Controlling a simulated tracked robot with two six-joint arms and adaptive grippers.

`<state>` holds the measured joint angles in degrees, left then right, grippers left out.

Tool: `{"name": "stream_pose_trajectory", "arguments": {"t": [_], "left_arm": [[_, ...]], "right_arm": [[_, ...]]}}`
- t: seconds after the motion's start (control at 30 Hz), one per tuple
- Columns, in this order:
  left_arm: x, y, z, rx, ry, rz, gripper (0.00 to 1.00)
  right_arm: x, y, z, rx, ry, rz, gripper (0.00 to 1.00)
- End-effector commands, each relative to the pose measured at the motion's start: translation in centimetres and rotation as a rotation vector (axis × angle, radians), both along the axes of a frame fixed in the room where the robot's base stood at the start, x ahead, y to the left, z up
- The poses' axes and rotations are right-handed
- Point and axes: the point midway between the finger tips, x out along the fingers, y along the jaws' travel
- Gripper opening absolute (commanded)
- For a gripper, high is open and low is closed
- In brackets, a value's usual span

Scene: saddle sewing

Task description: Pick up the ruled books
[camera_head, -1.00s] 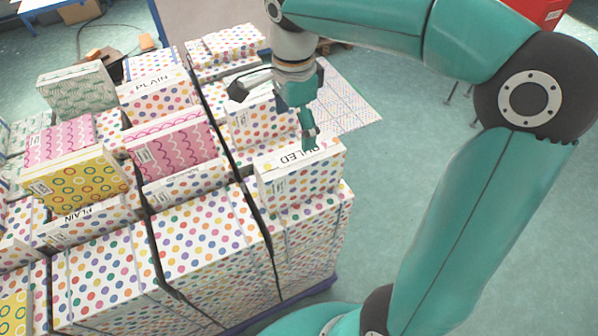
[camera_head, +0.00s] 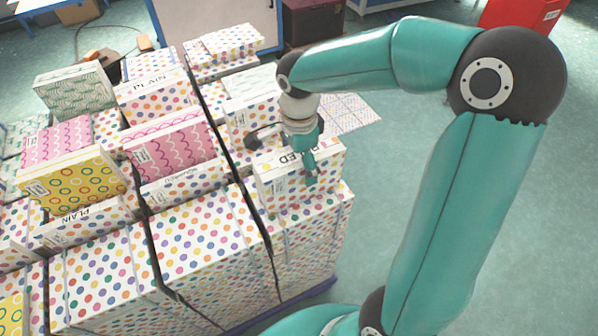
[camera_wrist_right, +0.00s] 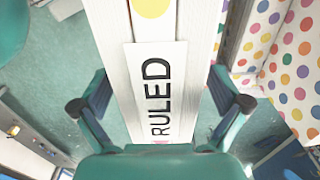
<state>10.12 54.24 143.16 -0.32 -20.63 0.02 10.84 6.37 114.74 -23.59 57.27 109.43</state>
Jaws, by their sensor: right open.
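The ruled books (camera_head: 290,190) are a white, dotted pack with a RULED label on top. They stand upright at the right front corner of the stacked packs. In the right wrist view, the narrow white top of the ruled books (camera_wrist_right: 157,60) runs between my fingers. My right gripper (camera_head: 282,156) is open above the pack and hides part of its label. In the right wrist view, the fingers of my right gripper (camera_wrist_right: 160,105) are spread, one on each side of the pack, with visible gaps. My left gripper is not in view.
A large dotted stack (camera_head: 210,250) with dark straps fills the left and centre. Other dotted packs stand behind the ruled books. The green floor (camera_head: 400,180) to the right is clear.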

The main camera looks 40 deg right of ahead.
Motion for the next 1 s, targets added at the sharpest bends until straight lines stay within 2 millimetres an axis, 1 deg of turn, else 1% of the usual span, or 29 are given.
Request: {"name": "stream_pose_trajectory", "arguments": {"t": [0.17,0.2,0.57,0.7,0.77,1.0], "left_arm": [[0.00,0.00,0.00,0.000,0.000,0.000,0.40],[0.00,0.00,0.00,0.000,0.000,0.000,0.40],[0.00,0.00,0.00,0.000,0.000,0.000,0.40],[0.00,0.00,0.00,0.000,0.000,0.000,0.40],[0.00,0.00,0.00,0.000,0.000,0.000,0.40],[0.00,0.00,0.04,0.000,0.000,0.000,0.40]], "right_arm": [[0.01,-0.01,0.01,0.000,0.000,-0.001,0.99],[0.00,-0.01,0.01,0.000,0.000,-0.001,0.92],[0.02,-0.01,0.04,0.000,-0.001,0.000,0.32],[0.04,-0.01,0.05,0.000,-0.001,0.000,0.09],[0.04,0.00,0.06,0.000,-0.001,0.000,0.00],[0.14,-0.03,0.25,-0.001,-0.005,0.000,0.00]]}}
